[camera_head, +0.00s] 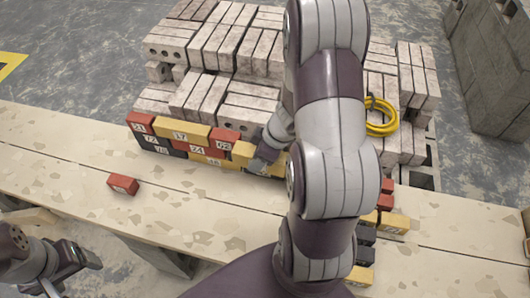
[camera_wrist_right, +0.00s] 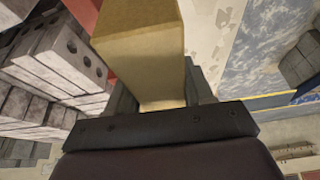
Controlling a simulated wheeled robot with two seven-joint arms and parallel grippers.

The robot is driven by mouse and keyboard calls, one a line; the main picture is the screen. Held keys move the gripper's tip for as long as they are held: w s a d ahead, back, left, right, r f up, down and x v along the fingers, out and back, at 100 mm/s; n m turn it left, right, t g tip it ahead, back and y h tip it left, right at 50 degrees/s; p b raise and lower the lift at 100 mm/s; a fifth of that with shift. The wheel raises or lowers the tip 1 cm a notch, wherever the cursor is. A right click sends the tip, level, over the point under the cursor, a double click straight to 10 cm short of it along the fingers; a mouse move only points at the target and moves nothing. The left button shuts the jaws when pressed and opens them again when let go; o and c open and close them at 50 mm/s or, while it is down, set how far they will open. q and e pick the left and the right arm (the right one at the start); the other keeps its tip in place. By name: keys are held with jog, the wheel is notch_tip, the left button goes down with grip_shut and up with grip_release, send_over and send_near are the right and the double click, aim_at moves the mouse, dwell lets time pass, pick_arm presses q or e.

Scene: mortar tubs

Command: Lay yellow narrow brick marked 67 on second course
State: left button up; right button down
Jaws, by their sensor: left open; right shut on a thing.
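A yellow brick (camera_wrist_right: 140,55) is held between the fingers of my right gripper (camera_head: 262,160); it also shows in the head view (camera_head: 243,152). I cannot read its mark. My right gripper is shut on it at the right end of the low coloured wall's upper course, beside a red brick marked 02 (camera_head: 225,138). I cannot tell whether the held brick rests on the course below. That upper course also has a yellow brick marked 17 (camera_head: 183,131) and a red one marked 21 (camera_head: 140,122). My left gripper (camera_head: 82,260) is open and empty at the lower left.
A loose red brick (camera_head: 123,184) lies on the plank bench (camera_head: 60,150) in front of the wall. More coloured bricks, including a yellow one (camera_head: 394,222), are at the right, partly behind my right arm. Grey bricks (camera_head: 220,45) and a yellow hose coil (camera_head: 382,117) stand behind.

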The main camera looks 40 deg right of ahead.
jog(key=shift+s+d+r, duration=0.25)
jog(key=shift+s+d, duration=0.1)
jog(key=shift+s, duration=0.05)
jog(key=shift+n, duration=0.3)
jog(key=w+d+f, duration=0.2)
jog(key=w, duration=0.1)
jog(key=w+d+f, duration=0.2)
jog(key=w, duration=0.1)
jog(key=w+d+f+b, duration=0.1)
jog(key=w+d+f, duration=0.1)
jog(key=w, duration=0.1)
jog(key=shift+d+f, duration=0.35)
jog(key=shift+f, duration=0.05)
notch_tip(320, 180, down, 4)
jog(key=shift+r+b, duration=0.25)
jog(key=shift+b, duration=0.6)
jog(key=shift+w+f, duration=0.1)
jog(key=shift+f, duration=0.25)
jog(key=shift+r, duration=0.1)
jog(key=shift+c, duration=2.2)
grip_release()
jog(key=shift+f, duration=0.2)
